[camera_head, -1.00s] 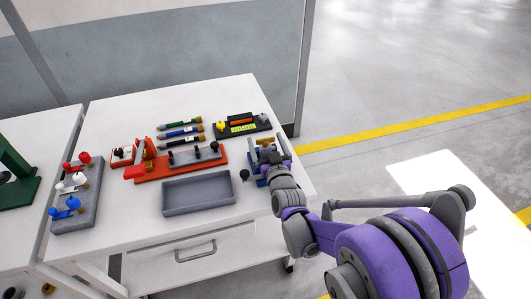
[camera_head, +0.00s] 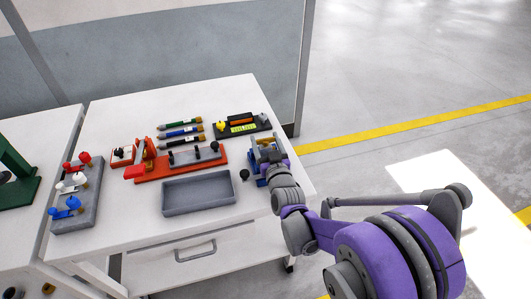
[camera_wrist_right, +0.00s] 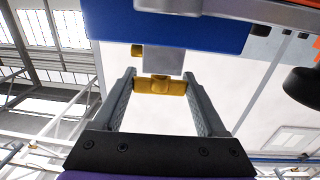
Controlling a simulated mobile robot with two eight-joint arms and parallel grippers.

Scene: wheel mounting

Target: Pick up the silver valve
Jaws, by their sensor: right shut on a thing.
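The silver valve shows in the right wrist view as a brass-coloured crosspiece (camera_wrist_right: 160,86) below a short grey block, under a blue body. My right gripper (camera_wrist_right: 159,84) has one finger at each end of the crosspiece and is shut on it. In the head view my right gripper (camera_head: 272,158) is at the blue fixture (camera_head: 256,169) near the table's right edge and hides much of the valve. I cannot tell whether the valve is clear of the fixture. My left gripper is not in view.
A grey empty tray (camera_head: 198,207) lies left of my right gripper, with a small black knob (camera_head: 244,174) between. A grey block (camera_head: 82,216) with red, white and blue-handled valves stands far left.

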